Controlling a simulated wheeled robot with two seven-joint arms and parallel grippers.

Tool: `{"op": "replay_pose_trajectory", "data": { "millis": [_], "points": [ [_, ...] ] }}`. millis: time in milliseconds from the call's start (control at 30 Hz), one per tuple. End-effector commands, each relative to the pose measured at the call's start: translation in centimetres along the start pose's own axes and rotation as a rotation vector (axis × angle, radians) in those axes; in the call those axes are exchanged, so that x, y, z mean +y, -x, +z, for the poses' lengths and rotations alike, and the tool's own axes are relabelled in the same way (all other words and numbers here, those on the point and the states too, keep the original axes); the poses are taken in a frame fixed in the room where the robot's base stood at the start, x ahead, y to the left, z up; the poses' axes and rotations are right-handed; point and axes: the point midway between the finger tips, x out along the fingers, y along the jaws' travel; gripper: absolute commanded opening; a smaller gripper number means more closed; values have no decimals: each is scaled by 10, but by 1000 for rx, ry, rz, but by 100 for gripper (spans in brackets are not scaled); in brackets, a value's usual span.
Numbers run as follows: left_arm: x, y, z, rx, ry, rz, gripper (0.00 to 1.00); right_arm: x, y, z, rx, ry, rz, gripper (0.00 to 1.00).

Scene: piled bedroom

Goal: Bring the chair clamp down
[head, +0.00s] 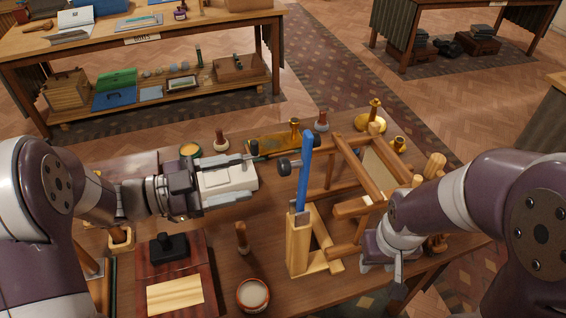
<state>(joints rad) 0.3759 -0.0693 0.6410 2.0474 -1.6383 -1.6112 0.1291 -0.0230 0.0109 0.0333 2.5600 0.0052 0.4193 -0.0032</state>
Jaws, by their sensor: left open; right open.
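The chair clamp shows as an upright blue lever (304,170) on a pale wooden stand (299,248), with dark round pads beside the lever. The lever points up, leaning slightly right. A wooden chair frame (352,165) lies tipped just right of it, partly hidden by my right arm. My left gripper (256,178) is open and empty, left of the lever and apart from it, its fingers pointing right. My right gripper (382,272) is open, pointing down at the table's right side near the chair frame. What lies between its fingers is unclear.
The brown worktable (212,262) also holds a dark red board (187,262) with a black block, a small bowl (253,294), a wooden peg (242,238) and brass pieces (371,120) at the back. A loaded bench (130,38) stands beyond the aisle.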

Motion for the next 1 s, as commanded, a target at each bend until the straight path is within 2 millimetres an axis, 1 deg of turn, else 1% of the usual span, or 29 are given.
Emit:
{"op": "replay_pose_trajectory", "data": {
  "millis": [33, 100, 200, 333, 400, 500, 800, 867, 900, 967, 1000],
  "points": [
    [0, -14, -5, 4, 1, 7, 59, 0, 8, -1, 0, 0, 0, 43],
    [0, -33, -5, 3, 3, 7, 59, 0, 13, -2, 0, 0, 0, 43],
    [0, -57, -4, 1, 1, 6, 59, 0, 19, -2, 0, 0, 0, 43],
    [0, -79, -2, 0, 0, 2, 59, 0, 24, -3, 0, 0, 0, 43],
    [0, -86, -2, -1, 1, 1, 59, 0, 26, -3, 0, 0, 0, 43],
    [0, -93, 0, -2, 1, -1, 59, 0, 26, -3, 0, 0, 0, 43],
    [0, -95, 0, -2, 0, -2, 59, 0, 26, -3, 0, 0, 0, 43],
    [0, -95, 0, -2, 0, -2, 39, 0, 26, -3, 0, 0, 0, 43],
    [0, -95, 0, -2, 0, -2, 26, 0, 26, -3, 0, 0, 0, 43],
    [0, -95, 0, -2, 0, -2, 7, 0, 26, -3, 0, 0, 0, 43],
    [0, -95, 0, -2, 0, -2, 0, 0, 26, -3, 0, 0, 0, 43]
  ]
}}
